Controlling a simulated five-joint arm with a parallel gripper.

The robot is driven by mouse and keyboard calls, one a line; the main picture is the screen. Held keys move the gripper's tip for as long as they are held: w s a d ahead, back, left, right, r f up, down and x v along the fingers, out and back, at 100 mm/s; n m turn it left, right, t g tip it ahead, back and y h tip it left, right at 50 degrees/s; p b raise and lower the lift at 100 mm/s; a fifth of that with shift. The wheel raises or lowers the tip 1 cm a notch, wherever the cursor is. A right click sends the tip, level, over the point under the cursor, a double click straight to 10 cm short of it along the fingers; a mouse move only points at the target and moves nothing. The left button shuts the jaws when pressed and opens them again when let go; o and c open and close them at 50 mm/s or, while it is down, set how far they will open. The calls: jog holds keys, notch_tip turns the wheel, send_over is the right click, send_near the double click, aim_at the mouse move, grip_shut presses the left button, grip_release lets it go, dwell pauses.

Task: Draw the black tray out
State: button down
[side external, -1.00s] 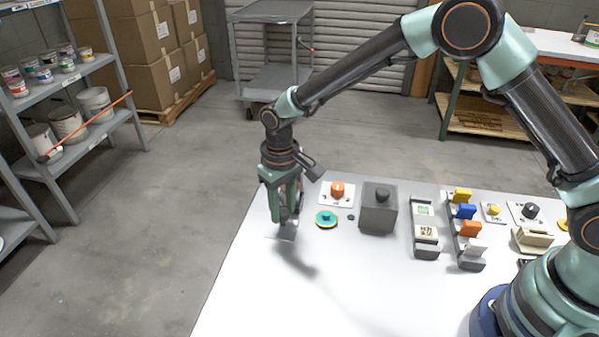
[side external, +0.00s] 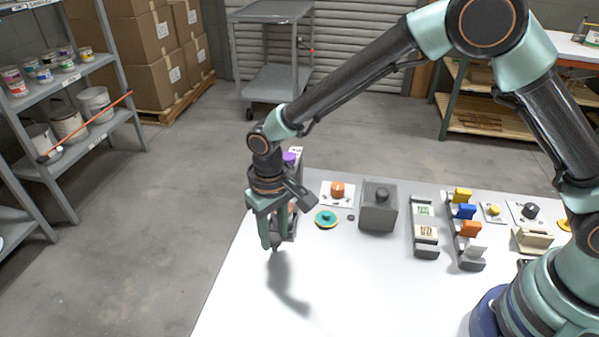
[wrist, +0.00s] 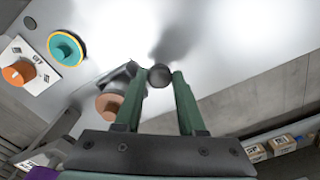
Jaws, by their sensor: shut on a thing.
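My gripper (side external: 273,243) is at the table's left edge in the side view. In the wrist view its two green fingers (wrist: 163,88) are closed on a dark round knob (wrist: 159,75). A grey, blocky unit (wrist: 117,76) lies just left of the knob, with a round tan piece (wrist: 109,105) beside it. The fingers partly hide this unit, and I cannot tell how the knob joins it. No whole black tray shows; its body is hidden or cannot be told apart from the grey unit.
A teal disc with a yellow rim (side external: 326,219), an orange knob on a white plate (side external: 337,190) and a grey box (side external: 378,208) stand right of my gripper. A purple piece (side external: 290,157) shows behind it. The table front (side external: 340,290) is clear.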

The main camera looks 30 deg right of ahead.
jog(key=shift+s+a+r, duration=0.1)
jog(key=shift+s+a, duration=0.1)
jog(key=shift+a, duration=0.1)
jog(key=c, duration=0.5)
grip_release()
jog(key=shift+d, duration=0.1)
notch_tip(320, 180, up, 12)
